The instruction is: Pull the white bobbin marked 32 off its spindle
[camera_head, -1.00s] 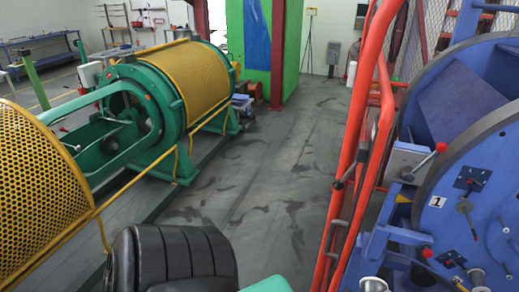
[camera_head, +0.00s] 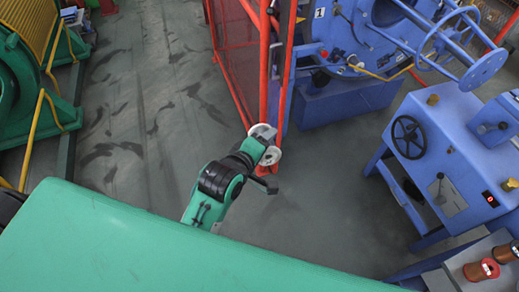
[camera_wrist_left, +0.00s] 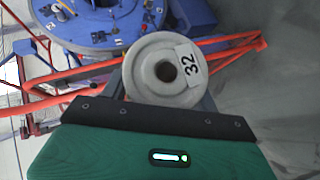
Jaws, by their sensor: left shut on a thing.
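The white bobbin marked 32 (camera_wrist_left: 163,69) fills the middle of the left wrist view, its round flange and label facing the camera. Its centre hole is dark, and no spindle shows in it. My left gripper (camera_head: 264,144) is shut on the bobbin, with a dark finger on each side of it. In the head view the bobbin's pale flange (camera_head: 271,156) shows at the end of my green left arm, in front of the red frame. I cannot make out which spindle it belongs to. My right gripper is not in view.
A red mesh gate (camera_head: 237,65) stands close behind the bobbin. The blue machine (camera_head: 350,95) is beyond it. A blue console (camera_head: 440,140) with a handwheel stands at right. Reddish-brown bobbins (camera_head: 481,270) are at the lower right. Grey floor (camera_head: 330,190) lies clear between.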

